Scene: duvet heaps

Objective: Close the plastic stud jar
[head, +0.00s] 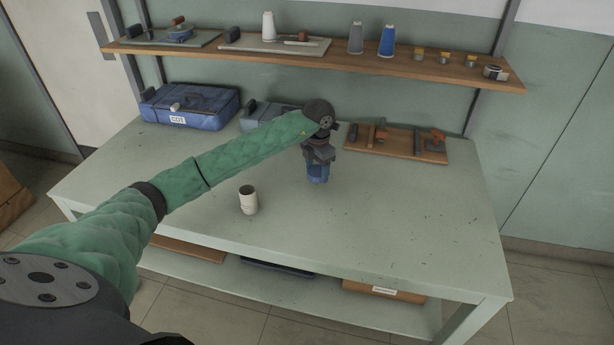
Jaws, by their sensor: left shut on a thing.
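A small blue jar (317,175) stands upright on the pale green workbench (400,210), toward its middle. My left gripper (318,160) comes down over the jar from above and is shut on its top part. The fingers and wrist hide the jar's top, so I cannot tell how the lid sits. My right gripper is not in view.
A whitish cup (248,199) stands on the bench left of the jar. A blue case (190,105), a grey case (262,115) and a wooden tool board (396,143) lie along the back. A shelf (330,60) with spools runs above. The bench's right front is clear.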

